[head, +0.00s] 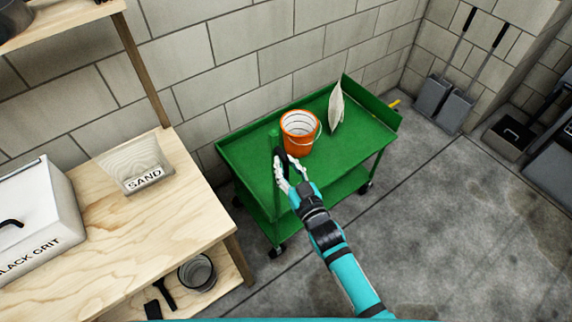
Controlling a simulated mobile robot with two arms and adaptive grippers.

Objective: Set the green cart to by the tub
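The green cart (240,155) stands against the block wall in the middle of the head view. It has a top tray, a lower shelf and dark casters. My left gripper is out of view. A white lidded box marked BLACK GRIT (38,215) and a pale open bin marked SAND (137,167) stand on the wooden bench; which is the tub is unclear.
An orange bucket (298,134) and a pale upright object (336,108) ride on the cart. The wooden bench (112,245) stands left of it. Two long-handled grey dustpans (452,111) lean by the corner. Grey floor (430,210) is clear to the right.

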